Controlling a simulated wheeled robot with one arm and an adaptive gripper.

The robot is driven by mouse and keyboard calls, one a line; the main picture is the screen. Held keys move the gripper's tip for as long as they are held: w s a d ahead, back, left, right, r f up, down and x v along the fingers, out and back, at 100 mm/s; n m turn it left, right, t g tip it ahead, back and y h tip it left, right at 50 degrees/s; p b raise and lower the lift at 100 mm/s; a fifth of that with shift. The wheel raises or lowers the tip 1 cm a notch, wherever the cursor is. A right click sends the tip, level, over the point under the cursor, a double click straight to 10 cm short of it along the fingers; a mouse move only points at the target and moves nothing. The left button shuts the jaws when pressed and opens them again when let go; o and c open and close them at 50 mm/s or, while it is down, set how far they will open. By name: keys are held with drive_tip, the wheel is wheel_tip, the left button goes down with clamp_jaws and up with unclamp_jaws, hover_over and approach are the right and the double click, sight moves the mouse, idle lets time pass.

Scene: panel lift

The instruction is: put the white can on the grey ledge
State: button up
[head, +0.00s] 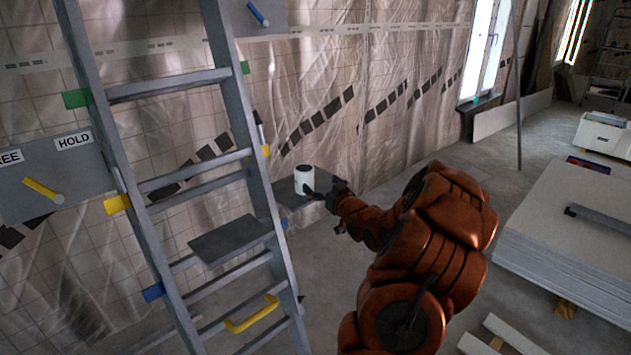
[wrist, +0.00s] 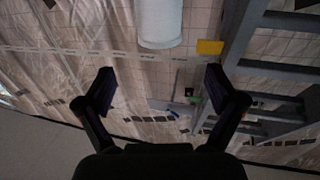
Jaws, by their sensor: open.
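The white can (head: 304,180) stands upright at a dark grey ledge (head: 288,190) to the right of the ladder; its base appears to rest on that surface. A second flat grey plate (head: 230,239) sits lower left, at the ladder. My gripper (head: 322,193) is at the can's right side in the head view, with one dark finger overlapping the can's lower edge. In the wrist view the can (wrist: 158,22) is at the top centre, beyond the gap between my open fingers (wrist: 160,88). Nothing shows between the fingertips. I cannot tell whether a finger touches the can.
A grey ladder (head: 240,110) with coloured tags stands close left of the can. A panel with a yellow lever (head: 42,190) and a HOLD label is at far left. Plastic-draped wall lies behind.

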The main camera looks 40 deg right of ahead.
drive_tip(key=shift+s+a, duration=0.15)
drive_tip(key=shift+s, duration=0.55)
